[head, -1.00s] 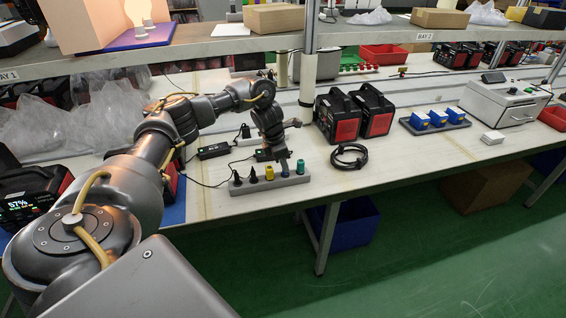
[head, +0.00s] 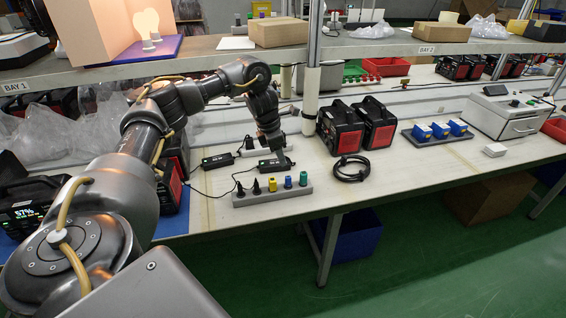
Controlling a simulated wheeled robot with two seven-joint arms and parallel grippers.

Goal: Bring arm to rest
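My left arm reaches in from the left over the bench, bent at the elbow. Its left gripper (head: 277,154) points down at the bench, just behind the grey connector rack (head: 272,195) and by a black power adapter (head: 271,166). The fingers are small and dark here, so I cannot tell whether they are open or shut. The rack holds black, yellow, blue and teal connectors. My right gripper is not in view.
Two black-and-red power stations (head: 358,127) stand right of the arm, with a coiled black cable (head: 350,169) in front. An overhead shelf (head: 200,52) and its white post (head: 310,95) are close to the arm. A blue connector tray (head: 437,133) is further right.

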